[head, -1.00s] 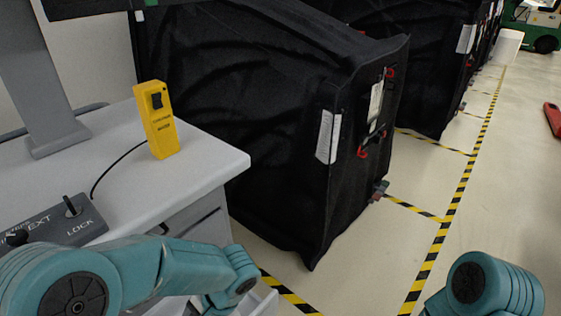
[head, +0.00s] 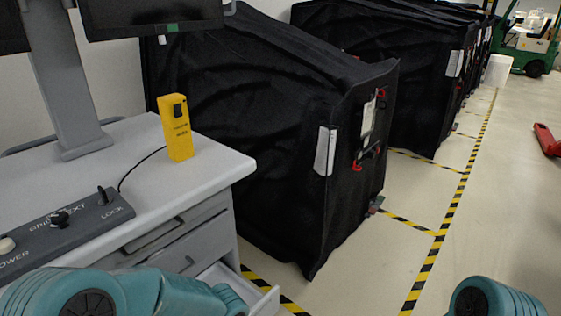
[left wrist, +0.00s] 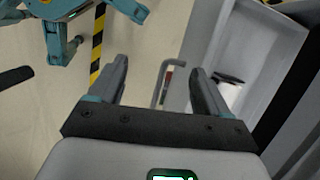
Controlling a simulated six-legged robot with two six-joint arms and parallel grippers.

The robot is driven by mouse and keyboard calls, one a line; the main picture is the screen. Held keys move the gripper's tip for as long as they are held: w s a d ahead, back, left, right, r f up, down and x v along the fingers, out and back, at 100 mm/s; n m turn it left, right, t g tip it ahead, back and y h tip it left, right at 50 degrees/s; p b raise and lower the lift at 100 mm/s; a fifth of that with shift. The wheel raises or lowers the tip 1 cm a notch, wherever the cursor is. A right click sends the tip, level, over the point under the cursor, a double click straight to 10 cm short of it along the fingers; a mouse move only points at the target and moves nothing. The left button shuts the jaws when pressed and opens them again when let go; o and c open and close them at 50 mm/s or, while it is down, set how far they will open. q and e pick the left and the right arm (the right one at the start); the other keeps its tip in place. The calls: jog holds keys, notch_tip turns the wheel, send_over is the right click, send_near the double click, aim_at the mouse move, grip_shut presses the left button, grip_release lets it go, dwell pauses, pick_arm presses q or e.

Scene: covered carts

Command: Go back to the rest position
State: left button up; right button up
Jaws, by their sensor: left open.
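My left gripper (left wrist: 158,85) shows in the left wrist view with its two dark fingers spread apart and nothing between them. It is over the floor beside an open drawer (left wrist: 232,60) of the grey desk. The drawer also shows pulled out in the head view (head: 262,299). In the head view my left arm enters at the bottom left in front of the desk, and its gripper is out of frame. Only a teal part of my right arm shows at the bottom right; the right gripper is not in view.
The desk (head: 215,160) carries a yellow handheld device (head: 176,130), a control panel (head: 70,233) and a monitor stand (head: 60,90). Black covered carts (head: 260,130) stand behind. Yellow-black tape (head: 440,235) marks the open floor at right. A green forklift (head: 530,48) is far off.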

pick_arm(q)
jog(key=s+d+f+n+t+h, duration=0.3)
jog(key=s+f+n+h, duration=0.55)
jog(key=f, duration=0.55)
notch_tip(320, 180, up, 16)
jog(key=s+y+p, duration=0.1)
jog(key=y+p, duration=0.1)
jog(key=p, duration=1.3)
jog(key=shift+f+p, duration=0.15)
jog(key=shift+p, duration=0.15)
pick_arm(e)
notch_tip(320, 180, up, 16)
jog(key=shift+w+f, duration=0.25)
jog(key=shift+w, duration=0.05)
pick_arm(q)
jog(key=shift+n, duration=0.25)
